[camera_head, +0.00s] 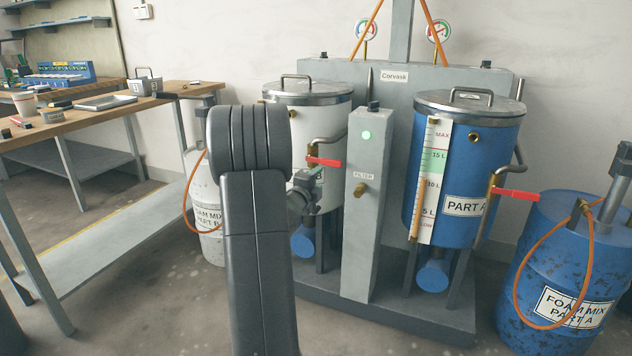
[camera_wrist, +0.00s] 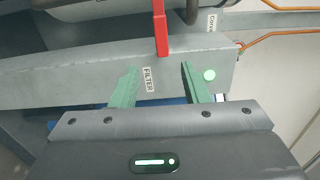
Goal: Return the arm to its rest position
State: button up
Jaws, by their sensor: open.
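My arm (camera_head: 255,250) rises upright in the middle of the head view and bends at its top. My gripper shows in the wrist view (camera_wrist: 158,84) with its two green fingers apart and nothing between them. In the head view the gripper (camera_head: 312,176) is partly hidden behind the arm, just left of the grey filter column (camera_head: 361,230). In the wrist view the filter column (camera_wrist: 90,82) fills the background beyond the fingers. A red valve handle (camera_wrist: 161,30) reaches down above the gap between them. I cannot tell the exact distance to either.
A white tank (camera_head: 330,120) and a blue Part A tank (camera_head: 485,150) flank the column, each with a red valve handle. A blue drum (camera_head: 590,250) stands at right, a white drum (camera_head: 205,190) behind the arm. A wooden bench (camera_head: 100,112) stands left.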

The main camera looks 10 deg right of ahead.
aim_at(332, 161)
jog(key=b+x, duration=0.1)
jog(key=x, duration=1.2)
jog(key=shift+w+d, duration=0.25)
jog(key=shift+w+r, duration=0.1)
jog(key=shift+w, duration=0.05)
jog(key=v, duration=1.4)
jog(key=x, duration=1.4)
jog(key=shift+d, duration=0.1)
jog(key=shift+r+n+p, duration=0.3)
jog(key=shift+r, duration=0.05)
jog(key=shift+r+n, duration=0.15)
jog(key=shift+n, duration=0.25)
